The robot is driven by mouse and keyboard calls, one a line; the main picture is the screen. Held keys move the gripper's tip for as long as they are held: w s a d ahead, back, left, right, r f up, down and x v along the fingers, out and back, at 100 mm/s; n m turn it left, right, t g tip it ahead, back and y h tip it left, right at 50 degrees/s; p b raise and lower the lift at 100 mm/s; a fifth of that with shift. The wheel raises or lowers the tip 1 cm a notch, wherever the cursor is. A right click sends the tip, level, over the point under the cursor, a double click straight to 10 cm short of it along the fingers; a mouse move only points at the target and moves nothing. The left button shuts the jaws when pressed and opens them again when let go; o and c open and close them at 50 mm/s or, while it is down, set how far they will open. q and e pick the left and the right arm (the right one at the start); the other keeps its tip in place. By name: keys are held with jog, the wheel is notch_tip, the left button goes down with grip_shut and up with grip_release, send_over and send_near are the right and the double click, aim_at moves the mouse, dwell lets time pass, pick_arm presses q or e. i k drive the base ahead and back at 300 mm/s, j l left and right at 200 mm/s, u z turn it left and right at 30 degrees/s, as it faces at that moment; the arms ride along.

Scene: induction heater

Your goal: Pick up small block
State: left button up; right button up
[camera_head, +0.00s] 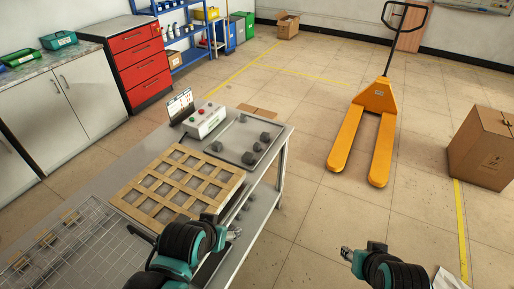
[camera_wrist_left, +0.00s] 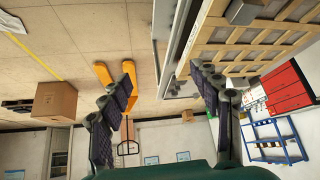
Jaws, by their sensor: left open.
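Several small dark grey blocks, one of them here (camera_head: 265,137), sit in a shallow metal tray (camera_head: 232,152) at the far end of the table. My left gripper (camera_head: 234,232) is by the table's right edge, nearer than the tray and apart from these blocks. In the left wrist view its two fingers (camera_wrist_left: 167,82) are spread with nothing held between them. That view, which looks upside down, also shows a grey block (camera_wrist_left: 242,12) by the wooden lattice. My right gripper (camera_head: 346,254) is off the table to the right, too small to tell open from shut.
A wooden lattice (camera_head: 168,191) lies on the table before the tray. A control box (camera_head: 204,121) with buttons stands at the tray's left. A wire rack (camera_head: 72,240) lies at near left. A yellow pallet truck (camera_head: 375,112) and a cardboard box (camera_head: 484,146) stand on the floor at right.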

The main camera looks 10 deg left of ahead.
aim_at(256, 146)
jog(key=i+u, duration=0.1)
jog(key=u, duration=0.35)
jog(key=l+u, duration=0.1)
jog(key=u, duration=0.35)
jog(key=i+l+u, duration=0.1)
jog(key=u, duration=0.35)
jog(key=i+l+u, duration=0.2)
jog(key=l+u, duration=0.15)
jog(key=l, duration=0.35)
jog(key=i+l+u, duration=0.15)
jog(key=l+u, duration=0.2)
jog(key=l, duration=0.4)
jog(key=l+u, duration=0.4)
jog(key=l, duration=1.95)
